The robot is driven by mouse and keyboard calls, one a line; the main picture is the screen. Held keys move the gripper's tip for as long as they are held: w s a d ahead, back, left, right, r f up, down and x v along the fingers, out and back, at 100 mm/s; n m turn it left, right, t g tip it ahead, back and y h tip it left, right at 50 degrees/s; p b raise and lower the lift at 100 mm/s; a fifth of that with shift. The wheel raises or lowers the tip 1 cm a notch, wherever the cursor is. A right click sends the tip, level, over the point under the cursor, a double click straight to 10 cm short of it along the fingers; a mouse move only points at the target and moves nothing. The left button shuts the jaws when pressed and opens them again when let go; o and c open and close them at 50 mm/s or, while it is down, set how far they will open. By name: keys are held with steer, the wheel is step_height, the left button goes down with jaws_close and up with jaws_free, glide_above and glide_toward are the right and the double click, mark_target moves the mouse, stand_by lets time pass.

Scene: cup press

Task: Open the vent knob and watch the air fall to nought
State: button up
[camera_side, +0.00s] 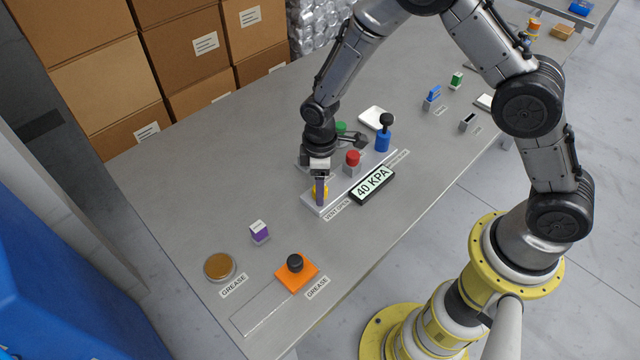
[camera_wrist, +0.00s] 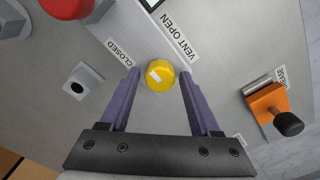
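The yellow vent knob (camera_wrist: 160,75) sits between labels reading CLOSED (camera_wrist: 124,52) and VENT OPEN (camera_wrist: 179,37) in the wrist view. It carries a short white mark on its top, on the side nearer CLOSED. My gripper (camera_wrist: 159,78) has its two purple fingers apart, one on each side of the knob, with a small gap showing at each side. In the side view my gripper (camera_side: 320,190) points down over the yellow knob (camera_side: 316,196), partly hiding it. The display (camera_side: 372,185) beside the press base reads 40 KPA.
A red button (camera_side: 352,158) and a blue part with a black knob (camera_side: 384,134) stand close behind the knob. An orange block with a black knob (camera_side: 296,272), a purple-and-white box (camera_side: 259,232) and a brown round tin (camera_side: 219,267) stand nearer, with bare table between.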

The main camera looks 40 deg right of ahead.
jaws_close()
steer(key=shift+m, duration=0.4)
steer(key=m, duration=0.3)
steer(key=shift+m, duration=0.3)
steer(key=m, duration=0.4)
steer(key=shift+r+m, duration=0.1)
steer(key=shift+m, duration=0.2)
steer(key=m, duration=0.4)
steer(key=shift+m, duration=2.4)
